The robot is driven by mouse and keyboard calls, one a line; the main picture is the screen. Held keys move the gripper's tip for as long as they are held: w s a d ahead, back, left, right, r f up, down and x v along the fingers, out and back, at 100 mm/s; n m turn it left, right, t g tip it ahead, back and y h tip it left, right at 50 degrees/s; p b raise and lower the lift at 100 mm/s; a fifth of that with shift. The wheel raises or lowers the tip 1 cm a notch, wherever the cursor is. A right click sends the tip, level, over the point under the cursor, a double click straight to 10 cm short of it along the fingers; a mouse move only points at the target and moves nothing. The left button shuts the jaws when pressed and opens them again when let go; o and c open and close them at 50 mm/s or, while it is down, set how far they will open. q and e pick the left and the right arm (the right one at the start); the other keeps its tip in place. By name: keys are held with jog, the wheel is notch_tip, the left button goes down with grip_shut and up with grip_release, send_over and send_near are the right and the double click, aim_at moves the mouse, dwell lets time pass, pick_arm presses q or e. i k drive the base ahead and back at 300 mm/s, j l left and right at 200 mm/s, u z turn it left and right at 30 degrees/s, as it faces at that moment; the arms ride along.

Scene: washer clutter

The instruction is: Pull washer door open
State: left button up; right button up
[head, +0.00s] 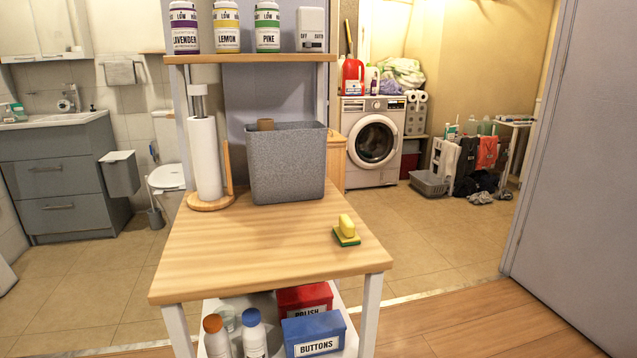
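The washer (366,170) stands against the far wall in the room beyond, right of centre in the head view. It is white with a round front door (374,142) that has a pale ring and dark glass. The door looks shut; its handle is too small to make out. Neither of my grippers shows in this view.
A wooden-topped shelf cart (270,250) stands close in front, holding a grey bin (287,165), paper towel roll (205,160) and sponge (346,232). A laundry basket (429,183) and drying rack (512,124) stand right of the washer. Tiled floor (425,240) is clear; a grey door (580,170) edges the right.

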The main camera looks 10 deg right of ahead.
aim_at(364, 125)
jog(key=i+l, duration=0.2)
jog(key=l, duration=0.15)
jog(key=i+l, duration=0.2)
jog(key=l, duration=0.2)
jog(key=i+l, duration=0.25)
jog(key=i+l+u, duration=0.1)
jog(key=l, duration=0.35)
jog(key=i, duration=0.1)
